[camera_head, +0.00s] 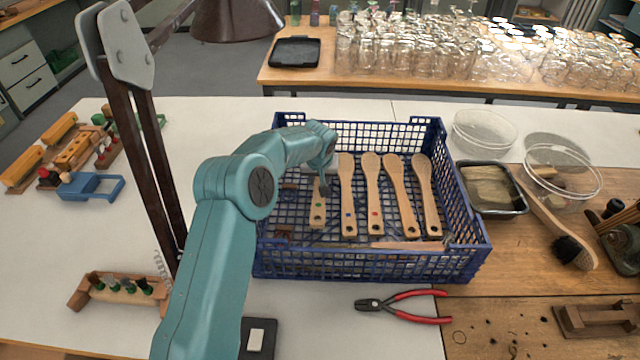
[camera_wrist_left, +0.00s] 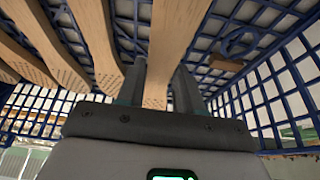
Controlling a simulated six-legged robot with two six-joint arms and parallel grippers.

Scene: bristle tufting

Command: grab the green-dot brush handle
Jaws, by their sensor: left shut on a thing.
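The green-dot brush handle (camera_head: 317,212) is a pale wooden paddle at the left end of a row of handles in the blue mesh crate (camera_head: 365,268). Its dotted narrow end points toward me; its far part is hidden behind my arm. My left gripper (camera_head: 322,183) is down in the crate, over that handle. In the left wrist view a wooden handle (camera_wrist_left: 176,40) passes between the two fingers of my left gripper (camera_wrist_left: 158,88), which are shut on it. It still appears to lie in the crate. My right gripper is in neither view.
Next to it lie a blue-dot handle (camera_head: 348,200), a red-dot handle (camera_head: 373,195) and other handles. A desk lamp's arm (camera_head: 150,150) stands left of the crate. Red pliers (camera_head: 405,305) lie in front; glass dishes (camera_head: 485,132) and a metal tray (camera_head: 492,188) are right.

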